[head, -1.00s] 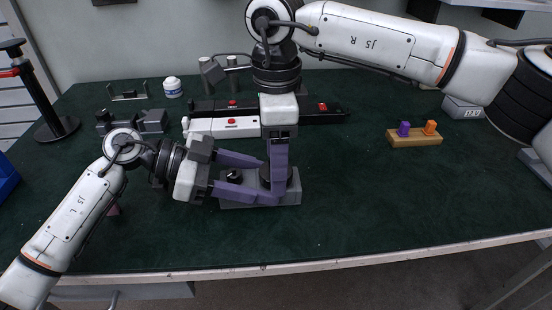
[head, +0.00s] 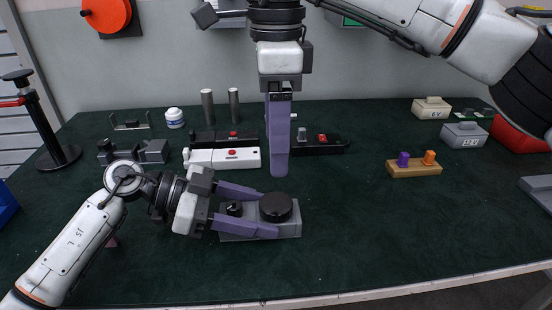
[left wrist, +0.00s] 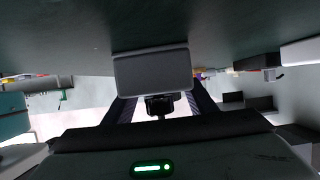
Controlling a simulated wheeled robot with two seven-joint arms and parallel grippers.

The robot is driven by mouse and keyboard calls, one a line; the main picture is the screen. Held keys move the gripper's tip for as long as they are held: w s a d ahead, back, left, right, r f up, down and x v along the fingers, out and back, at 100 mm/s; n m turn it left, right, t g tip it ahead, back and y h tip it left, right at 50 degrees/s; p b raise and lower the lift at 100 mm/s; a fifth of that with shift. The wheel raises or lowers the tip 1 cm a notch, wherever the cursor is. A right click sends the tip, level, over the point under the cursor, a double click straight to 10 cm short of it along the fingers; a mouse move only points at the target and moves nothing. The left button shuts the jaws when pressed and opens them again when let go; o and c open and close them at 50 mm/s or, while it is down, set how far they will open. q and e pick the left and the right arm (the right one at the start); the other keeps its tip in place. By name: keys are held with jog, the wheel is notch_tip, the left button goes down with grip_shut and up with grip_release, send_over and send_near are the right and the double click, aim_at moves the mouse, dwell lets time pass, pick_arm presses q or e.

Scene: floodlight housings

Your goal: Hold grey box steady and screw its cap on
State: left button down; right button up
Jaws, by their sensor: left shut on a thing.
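The grey box (head: 288,230) lies on the green table top. A black round cap (head: 275,206) sits on its right part; how tightly it is seated I cannot tell. A small black knob (head: 234,208) is on its left part. My left gripper (head: 268,214) is shut on the box from the left, one purple finger along the far side and one along the near side. In the left wrist view the box (left wrist: 152,72) shows as a grey block at the fingers. My right gripper (head: 278,174) points down above and behind the cap, apart from it; its fingers overlap, so its opening is hidden.
White (head: 222,158) and black (head: 209,139) housings lie behind the box. A wooden block (head: 414,169) with purple and orange pegs stands to the right. Grey (head: 464,136) and cream (head: 431,108) boxes stand at the back right. The table's front right is clear.

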dwell(0.3)
pick_arm(q)
jog(key=c, duration=0.7)
grip_release()
jog(key=shift+a+r, duration=0.1)
jog(key=shift+a, duration=0.05)
jog(key=v, duration=1)
